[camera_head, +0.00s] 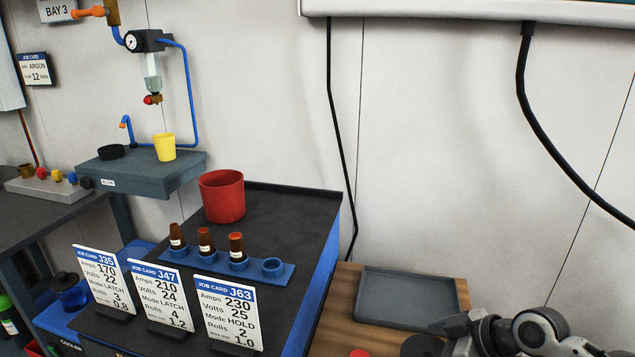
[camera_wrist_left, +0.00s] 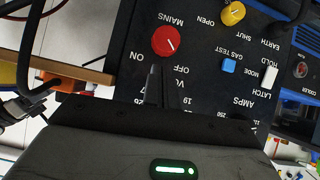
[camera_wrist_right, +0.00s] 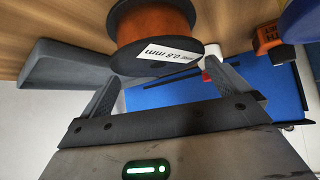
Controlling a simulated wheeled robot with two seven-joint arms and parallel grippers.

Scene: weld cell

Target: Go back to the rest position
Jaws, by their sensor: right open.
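My left gripper (camera_wrist_left: 156,70) is seen in the left wrist view with its dark fingers together in front of the black welder panel (camera_wrist_left: 205,75). The red MAINS knob (camera_wrist_left: 167,41) is just beyond the fingertips; whether they touch it I cannot tell. My right gripper (camera_wrist_right: 174,85) is open in the right wrist view, its fingers wide apart. A copper-coloured wire spool (camera_wrist_right: 152,22) with a 0.8 mm label is beyond the fingers, with nothing seen gripped. In the head view part of my right arm shows at the lower right; the left gripper is out of that view.
A grey tray (camera_head: 410,297) lies on the wooden bench (camera_head: 338,315). Job cards (camera_head: 228,314), a blue rack (camera_head: 205,261) with brown bottles and a red cup (camera_head: 222,196) stand on the dark cart top. A yellow cup (camera_head: 165,147) is on the wall shelf (camera_head: 140,175).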

